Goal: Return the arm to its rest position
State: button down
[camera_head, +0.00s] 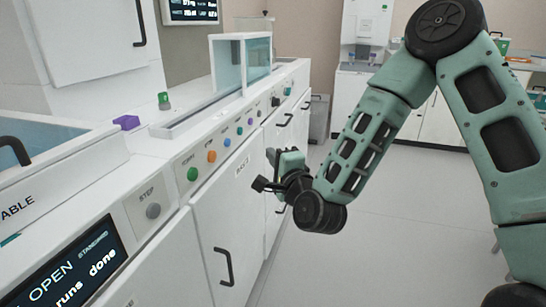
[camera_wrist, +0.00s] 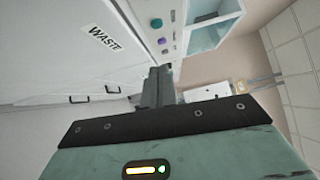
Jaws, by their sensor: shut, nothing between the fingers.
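My green arm reaches in from the right in the head view. It bends at a high elbow and comes down to my gripper (camera_head: 262,170), which is in front of the white cabinet fronts below the counter's button row. My gripper is shut and holds nothing. In the wrist view my gripper (camera_wrist: 158,80) points towards the counter front, with the WASTE label to its left. I cannot tell the exact gap between the fingers and the cabinet.
A white counter (camera_head: 125,165) runs along the left with coloured buttons, a display (camera_head: 70,270) and door handles (camera_head: 224,266). A purple block (camera_head: 127,122) and a green-capped item (camera_head: 164,101) sit on top. Open floor (camera_head: 400,240) lies to the right, with back cabinets beyond.

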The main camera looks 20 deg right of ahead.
jog(key=shift+a, duration=0.1)
jog(key=s+a+f+n+g+y, duration=0.45)
jog(key=s+a+n+g, duration=0.5)
jog(key=a+n, duration=0.35)
jog(key=s+d+r+n+g+h, duration=0.1)
jog(key=s+d+n+g+h, duration=0.2)
jog(key=s, duration=0.5)
jog(key=s+d+n+g+h, duration=0.1)
jog(key=s+d+n+g, duration=0.15)
jog(key=s+n, duration=0.4)
jog(key=s+d+r+n+g+h, duration=0.1)
jog(key=s+d+n+g+h, duration=0.15)
jog(key=s, duration=0.65)
notch_tip(320, 180, up, 22)
jog(key=s+p, duration=0.1)
jog(key=p, duration=2)
jog(key=shift+g+y+p, duration=0.3)
jog(key=shift+g+p, duration=0.05)
jog(key=shift+g, duration=0.1)
